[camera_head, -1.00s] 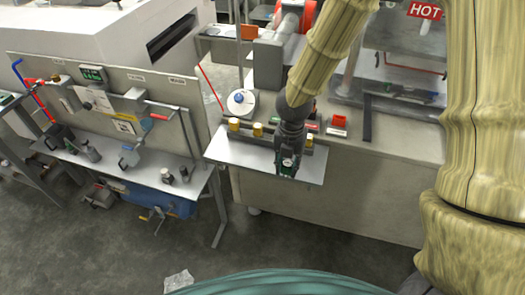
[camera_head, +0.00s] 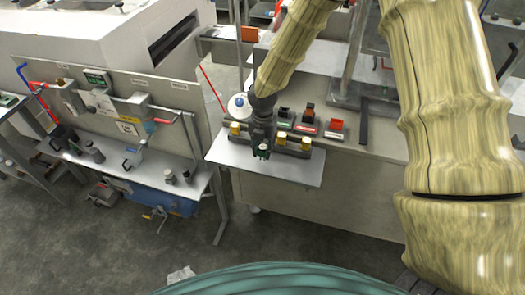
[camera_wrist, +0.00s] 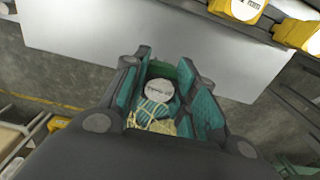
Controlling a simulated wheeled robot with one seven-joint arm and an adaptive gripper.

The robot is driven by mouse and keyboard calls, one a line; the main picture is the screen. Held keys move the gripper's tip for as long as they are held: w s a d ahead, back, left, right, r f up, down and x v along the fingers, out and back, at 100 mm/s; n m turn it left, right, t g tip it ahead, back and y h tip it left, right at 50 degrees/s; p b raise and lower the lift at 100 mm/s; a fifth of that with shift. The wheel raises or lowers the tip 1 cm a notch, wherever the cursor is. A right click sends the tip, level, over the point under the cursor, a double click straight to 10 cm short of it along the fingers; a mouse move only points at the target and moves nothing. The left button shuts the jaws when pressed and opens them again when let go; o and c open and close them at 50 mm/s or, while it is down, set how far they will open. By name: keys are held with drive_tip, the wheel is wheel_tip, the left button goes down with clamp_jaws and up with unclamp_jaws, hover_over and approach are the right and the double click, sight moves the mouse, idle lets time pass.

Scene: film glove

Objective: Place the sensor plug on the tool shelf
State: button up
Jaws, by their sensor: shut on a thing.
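My gripper (camera_head: 262,153) hangs pointing down over the left part of a pale grey shelf (camera_head: 300,171) at the front of the bench. In the wrist view, my gripper (camera_wrist: 167,95) is shut on the sensor plug (camera_wrist: 160,90), a small piece with a round white labelled top and teal sides. Its underside is hidden. The shelf also shows in the wrist view (camera_wrist: 200,45), its bare surface beyond the fingers. I cannot tell the height of the plug above it.
Yellow-topped blocks (camera_head: 306,143) stand along the shelf's back edge, close to my gripper. Black, red and green items (camera_head: 337,125) lie on the bench behind. A panel workbench (camera_head: 130,165) with several tools stands at the left. The shelf's right half is clear.

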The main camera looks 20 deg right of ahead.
drive_tip(key=shift+f+p, duration=0.4)
drive_tip(key=shift+f, duration=0.8)
drive_tip(key=shift+f, duration=0.1)
drive_tip(key=o, duration=1)
drive_tip(key=shift+o, duration=0.2)
